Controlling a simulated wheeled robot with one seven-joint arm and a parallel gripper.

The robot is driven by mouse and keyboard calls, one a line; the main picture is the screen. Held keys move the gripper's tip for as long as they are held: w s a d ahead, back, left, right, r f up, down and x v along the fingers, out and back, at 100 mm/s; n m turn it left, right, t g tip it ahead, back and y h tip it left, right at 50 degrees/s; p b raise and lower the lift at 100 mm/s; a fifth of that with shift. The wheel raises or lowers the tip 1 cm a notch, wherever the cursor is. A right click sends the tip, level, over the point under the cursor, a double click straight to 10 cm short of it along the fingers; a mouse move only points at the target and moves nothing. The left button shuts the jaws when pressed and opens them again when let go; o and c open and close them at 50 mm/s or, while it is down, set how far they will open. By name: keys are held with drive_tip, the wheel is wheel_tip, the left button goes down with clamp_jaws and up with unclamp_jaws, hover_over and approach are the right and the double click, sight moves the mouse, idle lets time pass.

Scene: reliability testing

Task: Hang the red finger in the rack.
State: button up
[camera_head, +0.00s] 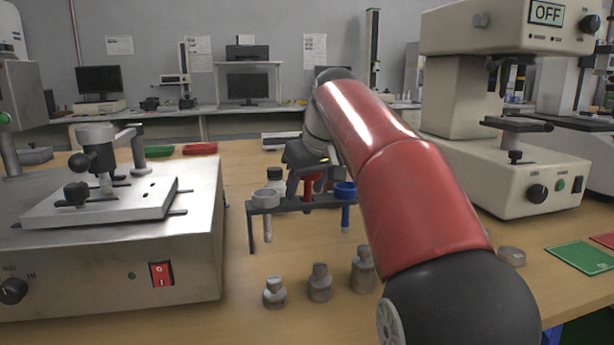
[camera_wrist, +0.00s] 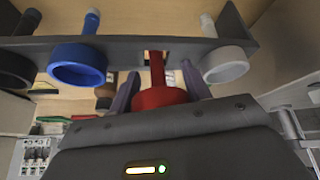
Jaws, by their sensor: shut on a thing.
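The dark rack (camera_head: 292,207) stands on the wooden table and spans the top of the wrist view (camera_wrist: 125,48). My gripper (camera_head: 306,183) is at the rack, shut on the red finger (camera_head: 312,181). In the wrist view, the two fingers of my gripper (camera_wrist: 160,82) flank the red ring (camera_wrist: 158,98). The red stem reaches the rack's bar between the blue and grey fingers, seemingly at a slot. I cannot tell whether it is seated. A blue finger (camera_head: 345,191) and a grey finger (camera_head: 265,198) hang in the rack. A black finger (camera_wrist: 15,68) shows far left in the wrist view.
Several grey metal pieces (camera_head: 320,283) stand in front of the rack. A metal test machine (camera_head: 110,250) stands to the left, and a beige one (camera_head: 520,175) to the right. A dark-capped bottle (camera_head: 275,176) is behind the rack. Green and red mats (camera_head: 580,257) lie at right.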

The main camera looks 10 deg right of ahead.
drive_tip(key=shift+r+g+p, duration=0.5)
drive_tip(key=shift+g+p, duration=0.2)
drive_tip(key=shift+p, duration=2.25)
drive_tip(key=r+m+h, duration=0.1)
drive_tip(key=r+m, duration=0.1)
drive_tip(key=r+m+h, duration=0.1)
drive_tip(key=r+m, duration=0.1)
drive_tip(key=m, duration=0.1)
drive_tip(key=r+m+h+p, duration=0.1)
drive_tip(key=r+m, duration=0.1)
drive_tip(key=shift+w+d+r+m, duration=0.1)
drive_tip(key=shift+w+d+m, duration=0.1)
drive_tip(key=shift+w+m, duration=0.1)
drive_tip(key=shift+s+r+m+h, duration=0.1)
drive_tip(key=shift+r+m+h, duration=0.25)
drive_tip(key=shift+m, duration=0.35)
drive_tip(key=shift+f, duration=0.6)
drive_tip(key=shift+f+b, duration=0.85)
drive_tip(key=shift+f, duration=0.2)
drive_tip(key=shift+f, duration=0.15)
drive_tip(key=shift+f+b, duration=1.25)
drive_tip(key=shift+f, duration=0.6)
drive_tip(key=shift+f, duration=0.1)
